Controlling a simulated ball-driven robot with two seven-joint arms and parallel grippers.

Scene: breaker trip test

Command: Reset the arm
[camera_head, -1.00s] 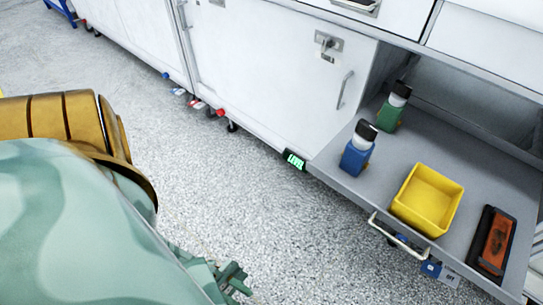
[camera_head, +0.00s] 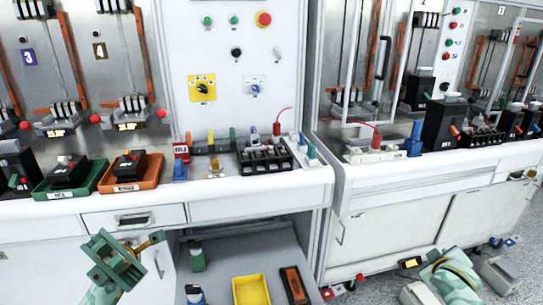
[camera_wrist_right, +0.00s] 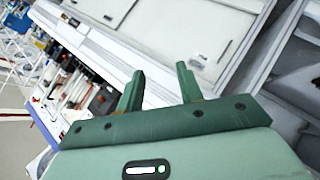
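My left gripper (camera_head: 115,262) is at the lower left of the head view, in front of the bench drawers. It is green and appears to hold nothing; its finger gap is unclear. My right arm shows at the lower right, its gripper not clear there. In the right wrist view my right gripper (camera_wrist_right: 160,88) has two green fingers standing apart with nothing between them. It points towards white cabinet fronts, touching nothing. A black breaker in an orange tray (camera_head: 150,181) and another in a green tray (camera_head: 45,192) sit on the bench.
The white bench top (camera_head: 240,187) carries coloured parts and a black terminal block (camera_head: 264,160). Above is a panel with a red button (camera_head: 264,19) and yellow switch plate (camera_head: 202,88). Below, a pulled-out shelf holds a yellow bin (camera_head: 251,291).

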